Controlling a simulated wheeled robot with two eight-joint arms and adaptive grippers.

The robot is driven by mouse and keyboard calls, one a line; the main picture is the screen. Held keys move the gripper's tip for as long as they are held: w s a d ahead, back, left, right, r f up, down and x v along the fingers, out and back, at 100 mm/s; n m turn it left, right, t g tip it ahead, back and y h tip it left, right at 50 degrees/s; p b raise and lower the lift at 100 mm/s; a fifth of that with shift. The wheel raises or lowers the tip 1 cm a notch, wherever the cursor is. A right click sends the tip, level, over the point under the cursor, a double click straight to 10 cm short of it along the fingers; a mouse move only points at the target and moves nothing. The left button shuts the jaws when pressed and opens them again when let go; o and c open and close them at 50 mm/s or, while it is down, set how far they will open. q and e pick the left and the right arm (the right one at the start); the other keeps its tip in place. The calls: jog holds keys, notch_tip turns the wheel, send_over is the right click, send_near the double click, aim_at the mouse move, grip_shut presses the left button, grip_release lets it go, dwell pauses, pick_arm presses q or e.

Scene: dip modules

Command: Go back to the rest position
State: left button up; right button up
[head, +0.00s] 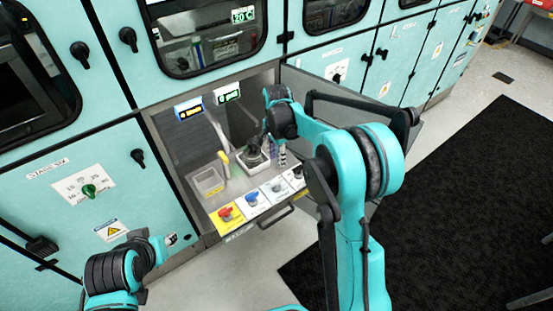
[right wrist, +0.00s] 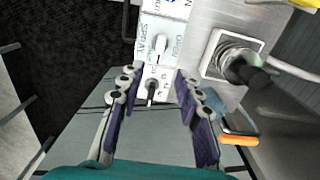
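My right gripper (right wrist: 159,74) is open in the right wrist view, its two fingers spread with nothing held. Beyond its fingertips is the white-labelled control panel (right wrist: 160,28) with a white switch (right wrist: 160,46) and a dark switch (right wrist: 151,88). In the head view the right arm reaches into the open bay, and the right gripper (head: 282,153) is partly hidden by its own arm. My left arm (head: 120,272) shows at the lower left. Its gripper cannot be made out.
The bay holds a square white-rimmed fixture (head: 253,160), also in the wrist view (right wrist: 222,55), an empty-looking tray (head: 209,182) and a yellow-topped tool (head: 224,163). An orange-edged item (right wrist: 240,138) lies near the right finger. Teal cabinets surround the bay; a black mat (head: 455,190) covers floor at right.

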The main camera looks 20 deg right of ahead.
jog(key=s+r+n+t, duration=0.3)
jog(key=s+r+n, duration=0.3)
jog(key=s+r, duration=0.5)
jog(key=s+f+n+t, duration=0.1)
jog(key=s+n+t, duration=0.3)
jog(key=s+n, duration=0.4)
jog(key=s, duration=0.6)
jog(key=shift+s+f, duration=0.25)
jog(key=shift+f, duration=0.15)
